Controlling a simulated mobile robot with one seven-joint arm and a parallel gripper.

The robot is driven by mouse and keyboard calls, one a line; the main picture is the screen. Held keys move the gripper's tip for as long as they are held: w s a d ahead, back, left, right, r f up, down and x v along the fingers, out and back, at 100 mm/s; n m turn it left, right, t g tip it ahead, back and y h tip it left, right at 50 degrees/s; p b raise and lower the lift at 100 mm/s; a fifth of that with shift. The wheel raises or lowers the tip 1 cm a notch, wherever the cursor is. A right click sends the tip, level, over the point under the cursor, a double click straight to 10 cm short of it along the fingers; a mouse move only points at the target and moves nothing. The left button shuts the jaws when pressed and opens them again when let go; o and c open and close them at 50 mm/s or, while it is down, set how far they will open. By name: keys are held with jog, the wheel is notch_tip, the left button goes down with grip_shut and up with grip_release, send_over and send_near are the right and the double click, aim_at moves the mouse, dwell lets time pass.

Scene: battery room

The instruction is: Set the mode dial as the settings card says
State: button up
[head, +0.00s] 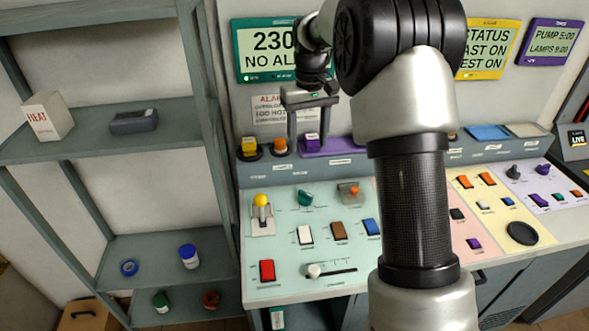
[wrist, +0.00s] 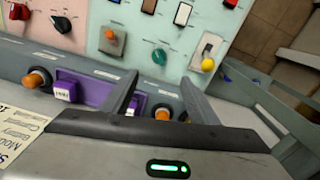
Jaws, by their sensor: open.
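My gripper (head: 309,146) is open and empty above the back ledge of the console; its two fingers also show in the wrist view (wrist: 158,92). A green dial (head: 305,197) sits on the mint panel in front of the gripper, apart from it, and shows in the wrist view (wrist: 160,57). A red dial (wrist: 18,12) and a black dial (wrist: 60,23) sit on the pink panel. Dial labels are too small to read, so I cannot tell which is the mode dial. A cream card (wrist: 18,135) with partly cut-off print, including "Mod", shows at the wrist view's left edge.
A yellow-knobbed lever (head: 261,201) and rocker switches crowd the mint panel. Shelves (head: 165,115) stand left. My arm hides the console's middle in the head view.

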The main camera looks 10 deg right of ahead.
aim_at(306, 193)
jog(key=f, duration=0.6)
jog(key=w+f, duration=0.1)
jog(key=f, duration=1.3)
jog(key=shift+w+f, duration=0.1)
jog(key=shift+w, duration=0.1)
jog(key=c, duration=1)
jog(key=shift+c, duration=0.2)
